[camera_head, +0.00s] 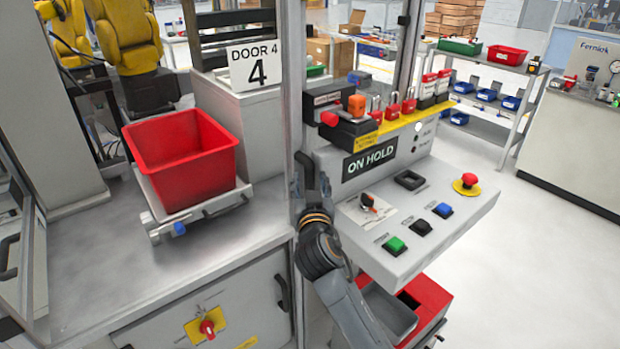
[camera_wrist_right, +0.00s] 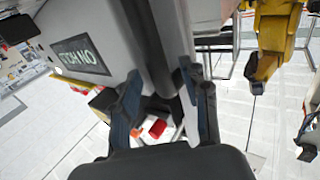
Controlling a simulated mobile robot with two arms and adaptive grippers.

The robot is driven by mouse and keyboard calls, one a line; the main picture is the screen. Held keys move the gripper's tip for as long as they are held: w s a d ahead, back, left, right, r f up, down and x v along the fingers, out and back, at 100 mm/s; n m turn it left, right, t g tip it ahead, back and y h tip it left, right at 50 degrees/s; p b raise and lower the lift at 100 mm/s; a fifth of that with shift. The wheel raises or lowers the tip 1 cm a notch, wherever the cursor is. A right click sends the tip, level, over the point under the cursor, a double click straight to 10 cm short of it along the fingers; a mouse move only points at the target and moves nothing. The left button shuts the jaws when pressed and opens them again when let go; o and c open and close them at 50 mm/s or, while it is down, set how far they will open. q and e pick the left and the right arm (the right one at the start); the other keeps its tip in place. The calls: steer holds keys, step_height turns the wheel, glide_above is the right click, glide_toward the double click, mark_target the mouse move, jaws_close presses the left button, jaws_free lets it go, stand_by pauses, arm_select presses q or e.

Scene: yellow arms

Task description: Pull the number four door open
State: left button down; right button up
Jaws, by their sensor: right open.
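A white sign (camera_head: 257,66) reading "DOOR 4" with a large 4 is at the upper middle of the head view, left of a grey upright post (camera_head: 293,100). A dark upright handle (camera_head: 306,167) is low on this post. My right gripper (camera_head: 311,188) is at the handle, pointing up along the post. In the right wrist view the two fingers of this gripper (camera_wrist_right: 165,78) stand apart, with a dark upright piece between or just beyond their tips. I cannot tell whether they touch it. My left gripper is not in view.
A control panel (camera_head: 440,215) with an "ON HOLD" display (camera_head: 369,160) and buttons stands close right of my right gripper. A red bin (camera_head: 180,160) on a small carrier (camera_head: 215,205) stands left on the grey worktop (camera_head: 90,265). The floor at the right (camera_head: 520,260) is clear.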

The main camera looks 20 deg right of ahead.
steer(key=shift+w, duration=0.2)
jaws_close()
